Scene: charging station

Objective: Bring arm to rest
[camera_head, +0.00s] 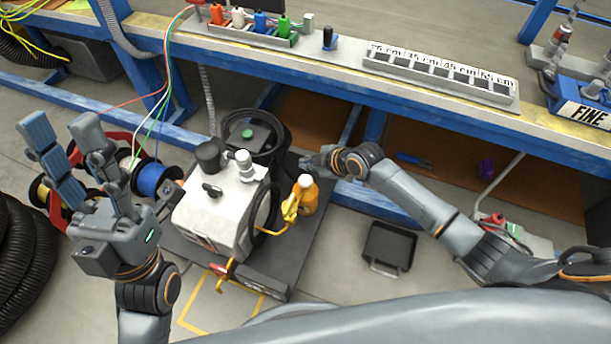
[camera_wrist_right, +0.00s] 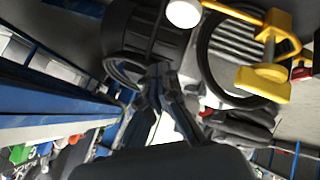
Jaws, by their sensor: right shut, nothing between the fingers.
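My left gripper (camera_head: 62,128) is at the left of the head view, pointing up and away, with its two thick grey fingers spread apart. Nothing shows between them. My right arm reaches in from the right edge of the head view. Its gripper (camera_head: 308,163) points left, just above and right of the yellow bottle (camera_head: 306,194). In the right wrist view the right gripper's dark fingers (camera_wrist_right: 155,78) are together with nothing held.
A white machine (camera_head: 215,215) stands on a dark cart (camera_head: 290,262) between the grippers. A blue-framed workbench (camera_head: 330,75) runs across the back. Cable reels (camera_head: 155,178) stand behind the left gripper. A black tray (camera_head: 388,247) lies on the floor below the right arm.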

